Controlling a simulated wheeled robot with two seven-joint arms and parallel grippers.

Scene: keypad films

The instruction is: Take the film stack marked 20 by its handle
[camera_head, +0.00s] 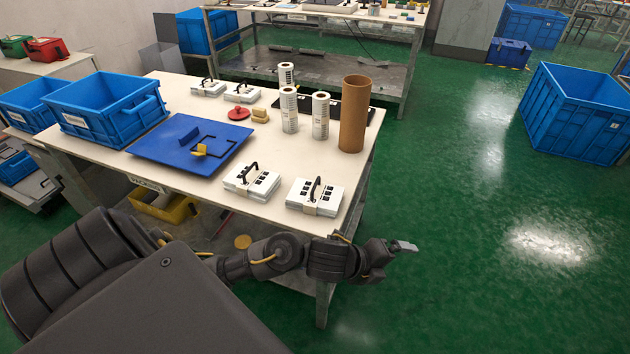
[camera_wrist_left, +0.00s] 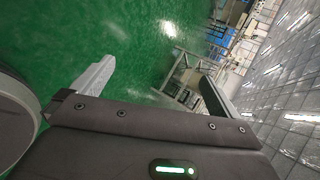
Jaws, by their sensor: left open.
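Two white film stacks with black handles lie at the table's near edge: one on the left (camera_head: 251,182) and one on the right (camera_head: 314,197). Two more, a left one (camera_head: 208,89) and a right one (camera_head: 243,94), lie at the far left of the table. Their number marks are too small to read, so I cannot tell which is 20. My left gripper (camera_head: 404,246) is past the table's near right corner, over the floor, apart from all stacks. In the left wrist view the left gripper (camera_wrist_left: 155,82) is open and empty. My right gripper is not in view.
The table (camera_head: 210,195) also holds a blue mat (camera_head: 170,150) with a black frame and yellow piece, white rolls (camera_head: 320,115), a brown tube (camera_head: 355,112), a red disc (camera_head: 239,113) and a blue crate (camera_head: 105,108).

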